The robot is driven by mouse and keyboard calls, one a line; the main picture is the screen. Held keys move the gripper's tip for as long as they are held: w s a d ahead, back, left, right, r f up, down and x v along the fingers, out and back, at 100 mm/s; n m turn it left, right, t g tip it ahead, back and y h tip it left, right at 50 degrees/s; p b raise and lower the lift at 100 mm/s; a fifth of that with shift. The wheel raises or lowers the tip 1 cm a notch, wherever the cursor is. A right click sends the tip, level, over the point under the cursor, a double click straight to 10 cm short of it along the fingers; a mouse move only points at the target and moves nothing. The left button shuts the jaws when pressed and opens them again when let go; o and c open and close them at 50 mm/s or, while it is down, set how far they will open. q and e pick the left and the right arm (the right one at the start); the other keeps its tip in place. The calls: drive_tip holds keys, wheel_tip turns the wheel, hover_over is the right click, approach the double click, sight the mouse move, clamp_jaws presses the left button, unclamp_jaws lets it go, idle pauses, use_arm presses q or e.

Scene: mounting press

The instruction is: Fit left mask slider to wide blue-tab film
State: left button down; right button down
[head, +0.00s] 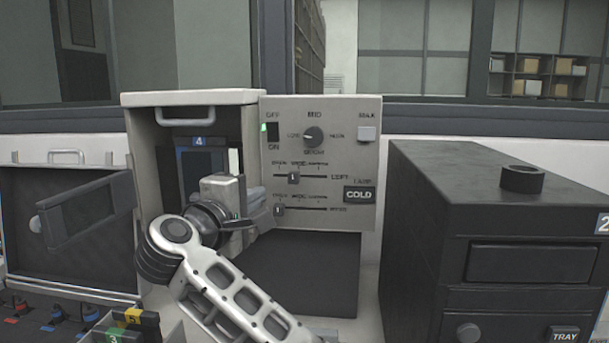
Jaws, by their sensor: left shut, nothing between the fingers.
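The press's grey control panel (350,140) faces me. Its upper slider, marked LEFT, has its knob (293,178) left of the track's middle, close to the middle mark. The lower slider's knob (279,210) sits at the left end of its track. A dark film piece with a blue tab (198,142) numbered 4 stands in the open compartment left of the panel. My left gripper (275,211) is shut and empty, its fingers pointing right beside the lower knob; I cannot tell whether they touch. It hides the film's lower part. My right gripper is not in view.
A black cabinet (500,215) stands at the right. An open-fronted box (75,220) stands left; yellow and green tabs (143,318) lie below it.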

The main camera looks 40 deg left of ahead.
sight(294, 177)
use_arm(q)
drive_tip(key=x, duration=0.6)
drive_tip(key=b+x, duration=0.1)
drive_tip(key=x, duration=0.2)
drive_tip(key=shift+s+a+r, duration=0.15)
drive_tip(key=shift+a, duration=0.1)
